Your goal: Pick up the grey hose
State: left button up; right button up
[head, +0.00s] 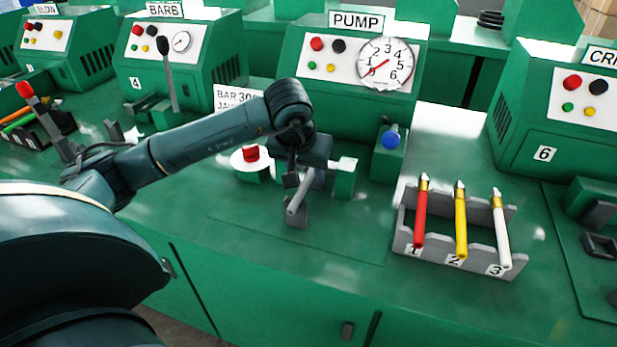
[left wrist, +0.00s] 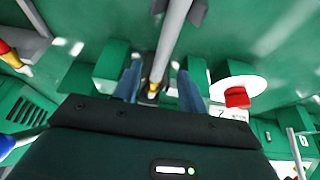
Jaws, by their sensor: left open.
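The grey hose (head: 301,192) stands tilted at the pump station, its lower part resting in a small grey holder (head: 294,215). It also shows in the left wrist view (left wrist: 172,40), with a brass end (left wrist: 153,89) towards me. My left gripper (head: 304,178) is at the upper part of this hose, below my dark wrist. In the left wrist view my left gripper (left wrist: 160,84) is open, with one blue-grey finger on each side of the hose. I cannot tell if a finger touches it. My right gripper is not in view.
A grey rack (head: 440,259) with red, yellow and white hoses, numbered 1 to 3, stands to the right. The pump machine (head: 345,70) with its gauge is behind. A red knob (head: 250,153) on a white disc and a blue knob (head: 390,137) flank the station.

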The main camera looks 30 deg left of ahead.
aim_at(308, 179)
pick_arm(q)
jog(key=shift+x, duration=1)
jog(key=shift+f+b, duration=0.2)
jog(key=shift+b, duration=0.15)
jog(key=shift+c, duration=0.4)
grip_shut()
